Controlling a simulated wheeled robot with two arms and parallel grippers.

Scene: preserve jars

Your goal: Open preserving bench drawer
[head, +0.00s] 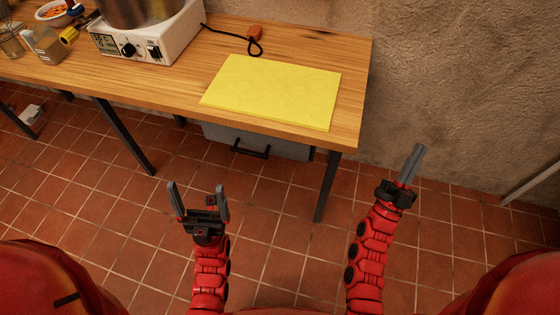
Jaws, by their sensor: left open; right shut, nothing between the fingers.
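The wooden preserving bench (180,75) runs across the upper left of the head view. Its grey drawer (285,148) hangs under the right part of the top, with a dark bar handle (251,152) on its front. The drawer looks shut, partly hidden under the bench top. My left gripper (198,200) is open and empty, low in front of the bench, left of and nearer than the handle. My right gripper (413,160) is shut and empty, to the right of the bench's right end. Neither gripper touches the drawer.
A yellow mat (275,92) lies on the bench top. Dark bench legs (327,186) reach the tiled floor (270,210). A rough wall (460,90) is at right.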

